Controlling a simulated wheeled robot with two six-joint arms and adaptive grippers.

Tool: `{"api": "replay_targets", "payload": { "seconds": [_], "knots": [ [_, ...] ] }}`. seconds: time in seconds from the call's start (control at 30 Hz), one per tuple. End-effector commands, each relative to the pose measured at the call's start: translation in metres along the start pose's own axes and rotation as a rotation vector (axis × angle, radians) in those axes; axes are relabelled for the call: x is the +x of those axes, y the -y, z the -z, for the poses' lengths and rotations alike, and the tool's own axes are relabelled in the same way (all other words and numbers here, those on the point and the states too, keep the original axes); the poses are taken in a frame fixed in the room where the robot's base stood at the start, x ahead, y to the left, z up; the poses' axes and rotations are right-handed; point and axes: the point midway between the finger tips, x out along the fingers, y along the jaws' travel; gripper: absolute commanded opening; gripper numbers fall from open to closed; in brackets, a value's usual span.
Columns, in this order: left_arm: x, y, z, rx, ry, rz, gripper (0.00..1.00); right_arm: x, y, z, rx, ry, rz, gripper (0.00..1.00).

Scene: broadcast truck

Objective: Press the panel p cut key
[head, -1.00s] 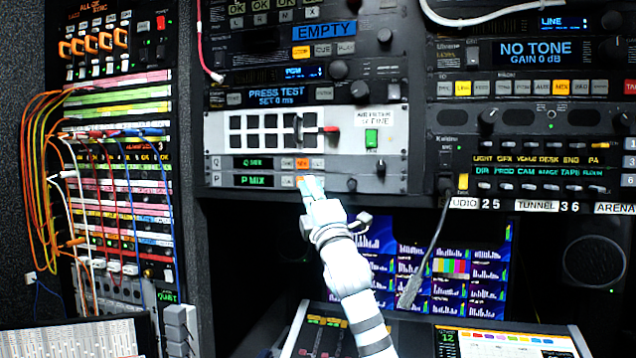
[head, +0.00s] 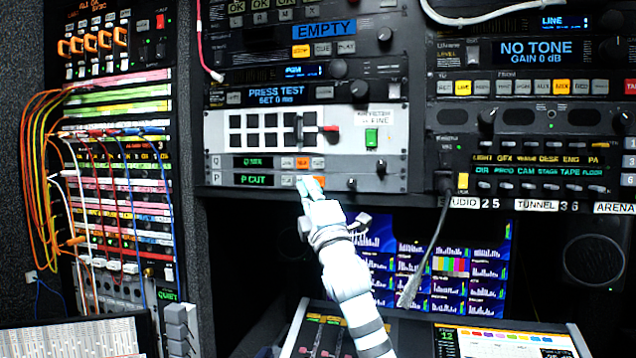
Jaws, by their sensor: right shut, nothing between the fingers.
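The grey switcher panel (head: 398,150) is in the rack at the middle. Its P row has a small display (head: 252,180) that reads "P CUT" in green. My right gripper (head: 311,184) is shut and empty, its fingertips at the row of small keys right of that display. The fingertips hide part of the P row, and I cannot tell whether they touch a key. My left gripper is not in view.
A lever with a red tip (head: 331,129) and a green button (head: 371,138) are above the Q row. A hanging black cable (head: 428,250) is right of my arm. Monitors (head: 470,265) and a sloped console (head: 318,335) are below. Patch cables (head: 50,180) are at left.

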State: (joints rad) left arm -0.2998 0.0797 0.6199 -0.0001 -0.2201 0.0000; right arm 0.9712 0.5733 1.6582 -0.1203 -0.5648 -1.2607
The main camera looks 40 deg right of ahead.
Motion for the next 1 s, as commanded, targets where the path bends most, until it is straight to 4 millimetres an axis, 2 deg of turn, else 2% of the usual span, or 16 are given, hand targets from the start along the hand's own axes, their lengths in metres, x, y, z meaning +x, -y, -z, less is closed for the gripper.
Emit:
{"api": "replay_targets", "payload": {
  "seconds": [0.27,0.73,1.0],
  "knots": [
    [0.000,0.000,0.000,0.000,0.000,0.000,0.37,-0.003,-0.002,0.003,0.000,-0.001,0.000,0.00],
    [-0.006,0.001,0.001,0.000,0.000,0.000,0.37,-0.033,-0.025,0.025,0.001,-0.001,0.000,0.00],
    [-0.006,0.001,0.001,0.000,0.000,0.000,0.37,-0.035,-0.025,0.025,0.000,0.000,0.001,0.00]
  ]
}}
